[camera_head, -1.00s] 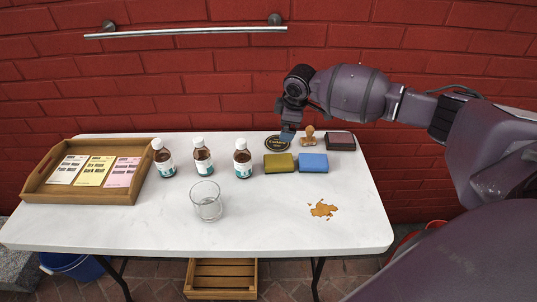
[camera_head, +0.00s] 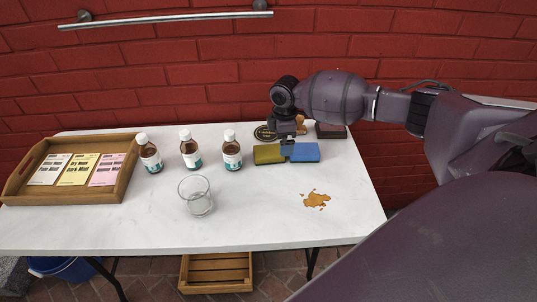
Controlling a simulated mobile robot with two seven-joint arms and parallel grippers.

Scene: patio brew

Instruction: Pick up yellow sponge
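The yellow sponge (camera_head: 268,154), a dark olive-yellow block, lies on the white table (camera_head: 140,221) toward the back, right of the bottles. A blue sponge (camera_head: 305,153) lies close beside it on the right. My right gripper (camera_head: 287,150) points down over the place where the two sponges meet, near the yellow sponge's right end. It covers a small part of both. The fingers are small and dark, so whether they are open or touching a sponge cannot be told. My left gripper is not in view.
Behind the sponges are a round dark label (camera_head: 264,133), a wooden stamp (camera_head: 301,124) and a dark ink pad (camera_head: 330,131). Three brown bottles (camera_head: 190,150) stand left. A glass (camera_head: 195,197), a wooden tray (camera_head: 122,188) and a brown spill (camera_head: 316,200) are on the table.

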